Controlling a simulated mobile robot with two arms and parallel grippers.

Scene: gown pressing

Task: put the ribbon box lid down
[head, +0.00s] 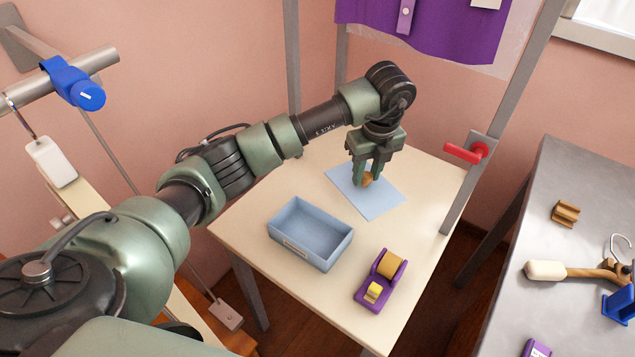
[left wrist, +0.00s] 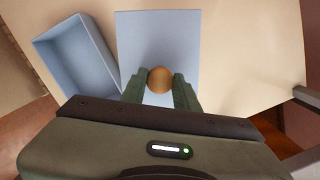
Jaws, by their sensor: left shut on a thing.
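The ribbon box lid (head: 385,204) is a flat light-blue panel with a round wooden knob (head: 367,180). It lies level at or very close to the cream table's surface, behind and to the right of the box; I cannot tell whether it touches. My left gripper (head: 369,182) points down and is shut on the knob. The left wrist view shows the knob (left wrist: 160,79) between the fingertips and the lid (left wrist: 157,35) beneath. The ribbon box (head: 309,234) is light blue, open and appears empty; it also shows in the left wrist view (left wrist: 75,65). My right gripper is out of view.
A purple tape dispenser (head: 381,281) stands right of the box on the cream table (head: 255,205). A red-handled lever (head: 463,152) sits on a metal post at the table's right. A grey bench (head: 560,180) at right holds several tools.

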